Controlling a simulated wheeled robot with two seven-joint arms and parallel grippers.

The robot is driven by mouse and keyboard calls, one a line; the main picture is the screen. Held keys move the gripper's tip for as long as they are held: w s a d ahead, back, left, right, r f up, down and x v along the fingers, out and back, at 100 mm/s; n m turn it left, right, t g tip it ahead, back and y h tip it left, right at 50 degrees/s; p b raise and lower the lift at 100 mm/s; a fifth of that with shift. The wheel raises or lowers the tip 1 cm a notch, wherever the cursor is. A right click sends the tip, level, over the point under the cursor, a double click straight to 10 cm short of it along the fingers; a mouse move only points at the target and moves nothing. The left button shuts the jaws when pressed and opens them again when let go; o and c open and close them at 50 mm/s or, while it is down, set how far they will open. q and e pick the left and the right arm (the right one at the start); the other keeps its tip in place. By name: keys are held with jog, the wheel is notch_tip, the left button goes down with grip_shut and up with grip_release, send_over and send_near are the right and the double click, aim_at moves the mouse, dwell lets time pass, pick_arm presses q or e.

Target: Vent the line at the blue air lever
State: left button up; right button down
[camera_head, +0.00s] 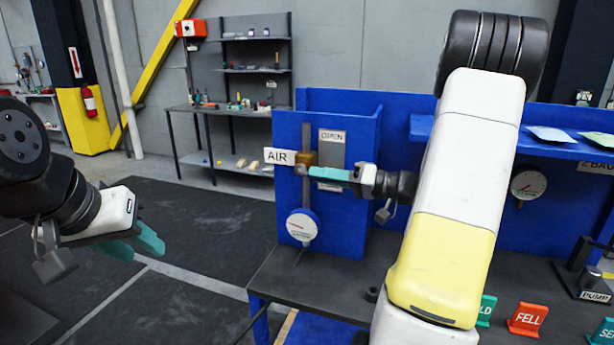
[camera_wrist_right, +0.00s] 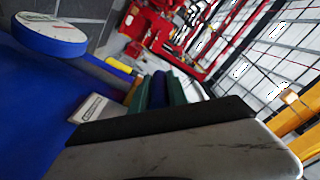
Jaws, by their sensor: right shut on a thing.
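The AIR label (camera_head: 279,156) is on the blue panel (camera_head: 290,130), beside a brass valve body (camera_head: 306,158) on a vertical grey pipe. My right gripper (camera_head: 325,174) reaches the valve from the right, its teal fingers just below the brass body. In the right wrist view the fingers (camera_wrist_right: 158,95) are shut on the blue air lever (camera_wrist_right: 159,88), with the yellow brass (camera_wrist_right: 134,92) next to it. The head view mostly hides the lever behind the fingers. A round gauge (camera_head: 302,225) sits on the pipe below. My left gripper (camera_head: 132,245) is open and empty, away at the left.
An OPEN plate (camera_head: 332,136) is on the panel right of the valve. Another gauge (camera_head: 528,185) hangs at the right. Floor at the left is clear.

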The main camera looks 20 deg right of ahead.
jog(key=c, duration=1.3)
grip_release()
jog(key=shift+f, duration=0.1)
jog(key=v, duration=0.7)
jog(key=shift+s+d, duration=0.25)
jog(key=shift+d, duration=0.05)
jog(key=shift+d, duration=0.1)
